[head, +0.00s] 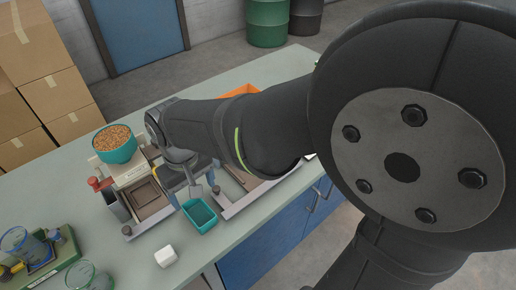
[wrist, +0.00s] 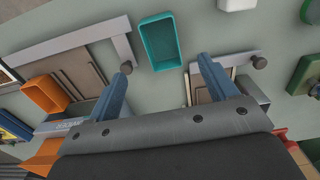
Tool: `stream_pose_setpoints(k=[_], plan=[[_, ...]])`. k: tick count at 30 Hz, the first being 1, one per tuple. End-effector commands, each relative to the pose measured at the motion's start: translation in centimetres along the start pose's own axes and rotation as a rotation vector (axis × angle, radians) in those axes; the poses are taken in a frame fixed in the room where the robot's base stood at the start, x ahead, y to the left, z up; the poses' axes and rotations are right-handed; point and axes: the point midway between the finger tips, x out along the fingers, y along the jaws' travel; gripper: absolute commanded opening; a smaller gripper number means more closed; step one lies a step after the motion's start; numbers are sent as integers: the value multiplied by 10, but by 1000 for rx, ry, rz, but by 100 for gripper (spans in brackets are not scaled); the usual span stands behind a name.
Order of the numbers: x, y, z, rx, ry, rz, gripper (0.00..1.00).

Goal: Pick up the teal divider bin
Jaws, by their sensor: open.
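The teal divider bin (head: 200,226) is a small open rectangular bin on the pale green bench, near its front edge. In the wrist view the bin (wrist: 159,64) lies at the top centre, just beyond the fingertips and between their lines. My gripper (wrist: 164,64) is open and empty, with one blue finger on each side. In the head view my gripper (head: 192,196) points down just behind the bin. The bin shows apart from the fingers in the wrist view. I cannot tell the exact height of the fingertips above the bench.
A teal bowl of grain (head: 115,156) stands on a scale behind left. A white block (head: 165,257) lies in front of the bin. A green tray (head: 48,279) with clear cups is at the lower left. Grey fixture rails flank the bin. An orange bin (wrist: 46,94) is at left.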

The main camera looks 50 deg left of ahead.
Motion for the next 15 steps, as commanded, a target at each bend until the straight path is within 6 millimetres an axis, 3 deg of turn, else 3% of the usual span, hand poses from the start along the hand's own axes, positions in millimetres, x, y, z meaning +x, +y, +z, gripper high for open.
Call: stream_pose_setpoints(k=[6,15], plan=[[45,0,1,-1,-5,0,78],[69,0,0,-2,-2,0,78]])
